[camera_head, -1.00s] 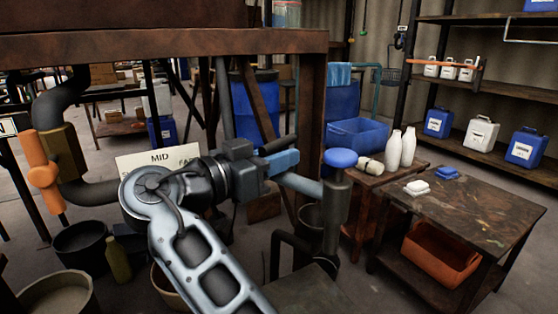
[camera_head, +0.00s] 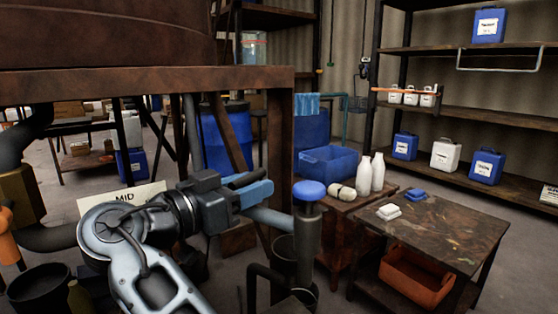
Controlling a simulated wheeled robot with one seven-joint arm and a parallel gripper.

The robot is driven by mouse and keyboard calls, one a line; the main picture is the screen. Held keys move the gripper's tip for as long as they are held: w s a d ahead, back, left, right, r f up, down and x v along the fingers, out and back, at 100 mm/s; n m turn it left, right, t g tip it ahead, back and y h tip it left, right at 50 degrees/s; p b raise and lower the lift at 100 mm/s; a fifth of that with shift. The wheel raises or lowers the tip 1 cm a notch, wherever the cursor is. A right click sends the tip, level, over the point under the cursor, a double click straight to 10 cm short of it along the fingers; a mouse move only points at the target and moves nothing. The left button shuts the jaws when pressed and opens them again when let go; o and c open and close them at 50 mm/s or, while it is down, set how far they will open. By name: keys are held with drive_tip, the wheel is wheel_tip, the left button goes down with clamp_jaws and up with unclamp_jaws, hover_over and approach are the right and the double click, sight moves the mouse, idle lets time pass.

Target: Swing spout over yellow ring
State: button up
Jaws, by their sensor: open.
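A dark upright post (camera_head: 306,245) with a round blue knob on top (camera_head: 309,190) stands right of centre. A pale blue-grey tube (camera_head: 272,219) joins it from the left and looks like the spout, but I cannot be sure. My gripper (camera_head: 250,187) has one dark and one blue finger visible. It is open, just above and left of the tube, with its fingers pointing right towards the post. I cannot tell whether it touches the tube. The tube's left end is hidden behind my gripper. No yellow ring shows in view.
A rusty steel frame (camera_head: 280,130) stands behind my gripper. A low table (camera_head: 445,228) with a blue and a white item is at right. A wooden stand (camera_head: 340,212) holds a blue bin (camera_head: 328,162) and white bottles. A black bucket (camera_head: 40,290) is at lower left.

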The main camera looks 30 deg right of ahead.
drive_tip(key=r, duration=0.3)
drive_tip(key=d+r+p, duration=0.1)
drive_tip(key=shift+s+d+r, duration=0.1)
drive_tip(key=shift+s+r, duration=0.1)
drive_tip(key=shift+s, duration=0.05)
drive_tip(key=s+d+r+p, duration=0.1)
drive_tip(key=s+d+r, duration=0.4)
drive_tip(key=d, duration=0.4)
drive_tip(key=shift+r+p, duration=0.35)
drive_tip(key=shift+r, duration=0.2)
